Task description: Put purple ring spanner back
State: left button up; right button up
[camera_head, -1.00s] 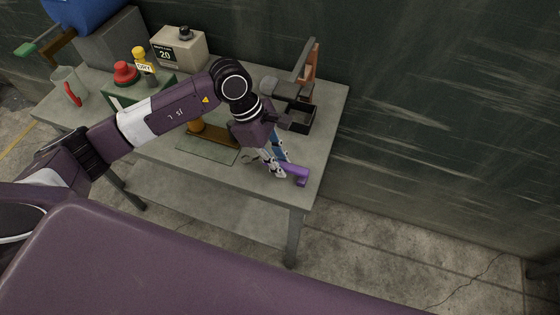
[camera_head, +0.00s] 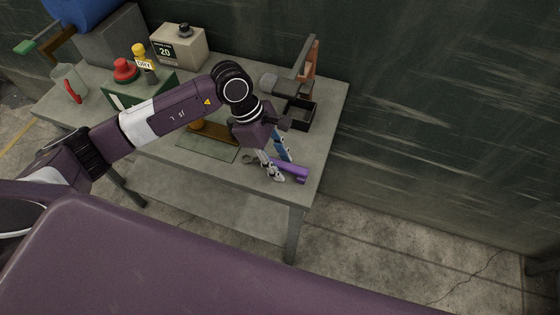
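The purple ring spanner (camera_head: 293,169) lies at the front right part of the grey table, its thick purple end toward the right edge. A small dark ring shape (camera_head: 248,159) shows to its left; the gripper hides part of what lies between. My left gripper (camera_head: 286,169) reaches down over the spanner from above. Its fingers are spread, one on the far side and one on the near side of the purple part. Whether a finger touches it, I cannot tell. My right gripper is not in view.
A black open box (camera_head: 299,115) and an orange-grey fixture (camera_head: 309,62) stand behind the gripper. A brown bar (camera_head: 219,132) lies left of it. A beige box marked 20 (camera_head: 180,47), a red button (camera_head: 125,70) and a clear jug (camera_head: 68,82) are farther left.

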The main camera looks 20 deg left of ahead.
pick_arm(q)
jog(key=shift+p, duration=0.3)
jog(key=shift+w+a+r+b, duration=0.15)
jog(key=shift+a+r+b, duration=0.1)
jog(key=shift+b, duration=0.15)
jog(key=v, duration=0.2)
jog(key=b+v, duration=0.2)
jog(key=v, duration=0.1)
jog(key=shift+s+a+r, duration=0.3)
jog(key=shift+s, duration=0.1)
jog(key=shift+a+r+b, duration=0.2)
jog(key=shift+r+b, duration=0.1)
jog(key=shift+r, duration=0.3)
jog(key=shift+s, duration=0.1)
